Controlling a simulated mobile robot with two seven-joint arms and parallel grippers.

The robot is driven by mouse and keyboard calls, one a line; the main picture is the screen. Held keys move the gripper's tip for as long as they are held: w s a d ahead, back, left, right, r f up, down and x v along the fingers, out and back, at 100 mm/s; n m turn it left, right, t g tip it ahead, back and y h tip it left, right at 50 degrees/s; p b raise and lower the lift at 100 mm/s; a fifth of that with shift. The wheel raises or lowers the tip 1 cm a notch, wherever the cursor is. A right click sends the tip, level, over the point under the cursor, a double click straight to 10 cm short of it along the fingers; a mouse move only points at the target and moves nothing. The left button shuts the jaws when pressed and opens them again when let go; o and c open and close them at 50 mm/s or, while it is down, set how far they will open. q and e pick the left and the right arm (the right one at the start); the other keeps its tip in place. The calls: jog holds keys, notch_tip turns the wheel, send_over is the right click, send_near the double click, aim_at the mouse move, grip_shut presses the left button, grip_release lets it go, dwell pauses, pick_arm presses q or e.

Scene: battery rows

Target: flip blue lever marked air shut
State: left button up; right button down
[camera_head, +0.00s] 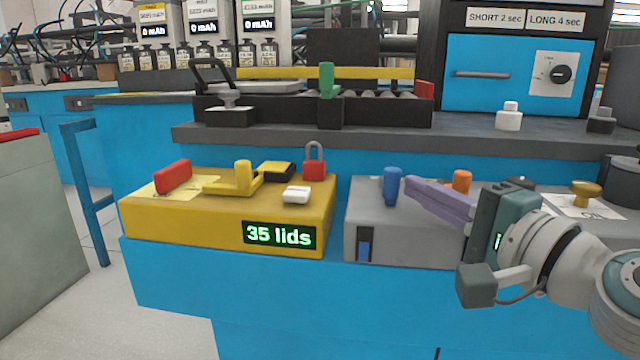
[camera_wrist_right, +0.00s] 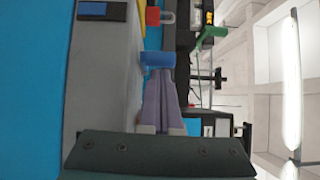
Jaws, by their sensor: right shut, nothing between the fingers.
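The blue lever (camera_head: 392,186) stands upright near the left end of the grey box (camera_head: 405,240). No air marking can be read on it. My right gripper (camera_head: 410,186) comes in from the right with its purple fingers shut and empty. Its tips are just right of the lever's upper part; I cannot tell whether they touch. In the right wrist view, the blue lever (camera_wrist_right: 157,60) lies directly beyond the shut fingertips (camera_wrist_right: 160,72). My left gripper is not in view.
An orange knob (camera_head: 462,181) stands behind my right fingers on the grey box. A brass knob (camera_head: 585,192) is farther right. To the left, a yellow box (camera_head: 180,228) carries a red lever, a yellow lever and a red padlock (camera_head: 314,168). A dark shelf (camera_head: 300,138) runs behind.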

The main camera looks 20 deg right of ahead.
jog(key=shift+a+r, duration=0.1)
jog(key=shift+m+h+p, duration=0.35)
jog(key=shift+m+h, duration=0.05)
jog(key=shift+a+h, duration=0.2)
jog(key=shift+h, duration=0.2)
jog(key=shift+w+a+m+h+p, duration=0.15)
jog(key=shift+m+h+p, duration=0.3)
jog(key=shift+h, duration=0.25)
jog(key=shift+a+m+h+p, duration=0.15)
jog(key=shift+m+h+p, duration=0.2)
jog(key=shift+m+h, duration=0.3)
